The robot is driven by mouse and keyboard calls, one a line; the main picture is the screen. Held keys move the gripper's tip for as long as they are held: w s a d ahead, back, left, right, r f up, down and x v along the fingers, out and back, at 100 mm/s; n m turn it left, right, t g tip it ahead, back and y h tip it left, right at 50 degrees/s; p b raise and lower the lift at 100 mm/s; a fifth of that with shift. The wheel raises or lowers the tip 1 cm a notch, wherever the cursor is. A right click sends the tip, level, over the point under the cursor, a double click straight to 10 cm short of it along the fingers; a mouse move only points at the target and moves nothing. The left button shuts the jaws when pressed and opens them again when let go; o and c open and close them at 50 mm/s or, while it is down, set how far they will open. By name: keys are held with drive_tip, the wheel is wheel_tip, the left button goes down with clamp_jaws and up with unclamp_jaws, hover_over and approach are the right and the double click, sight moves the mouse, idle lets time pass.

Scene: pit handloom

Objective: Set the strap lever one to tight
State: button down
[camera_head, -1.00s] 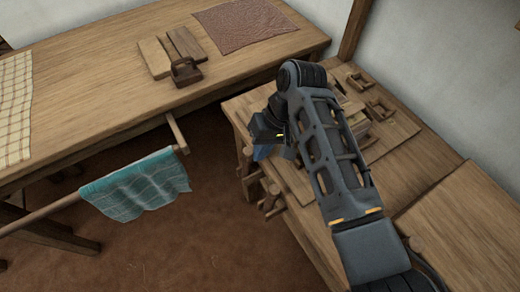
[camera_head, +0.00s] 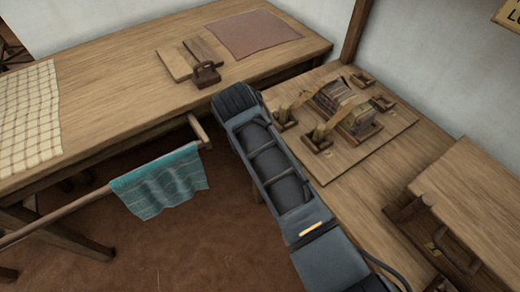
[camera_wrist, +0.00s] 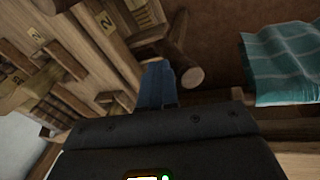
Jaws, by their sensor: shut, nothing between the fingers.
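Two wooden strap levers stand on a board (camera_head: 342,168) on the right-hand bench, a back one (camera_head: 285,118) and a front one (camera_head: 319,138). Tan straps run up from them towards a stack of slats (camera_head: 342,103). I cannot tell which is lever one, or how tight either strap is. My gripper shows in the wrist view as blue fingers (camera_wrist: 157,85), shut and empty. They are beside a round wooden peg end (camera_wrist: 191,78). In the head view my own arm hides my gripper.
A pale tag (camera_wrist: 35,34) reading 2 shows in the wrist view. A teal cloth (camera_head: 160,183) hangs on a rod at left. A wooden chest (camera_head: 470,190) stands at front right. The long table (camera_head: 110,75) holds a checked cloth (camera_head: 28,115) and a brown cloth (camera_head: 253,34).

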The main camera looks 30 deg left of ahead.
drive_tip(key=s+a+f+t+h+b, duration=0.2)
drive_tip(key=s+f+t+b, duration=0.2)
drive_tip(key=s+f+t, duration=0.1)
drive_tip(key=shift+s+a+f, duration=0.35)
drive_tip(key=shift+s+f, duration=0.4)
drive_tip(key=shift+s, duration=0.15)
drive_tip(key=shift+s+f, duration=0.2)
drive_tip(key=shift+f, duration=0.05)
drive_tip(key=v, duration=0.8)
drive_tip(key=shift+w+r, duration=0.3)
drive_tip(key=shift+r, duration=0.15)
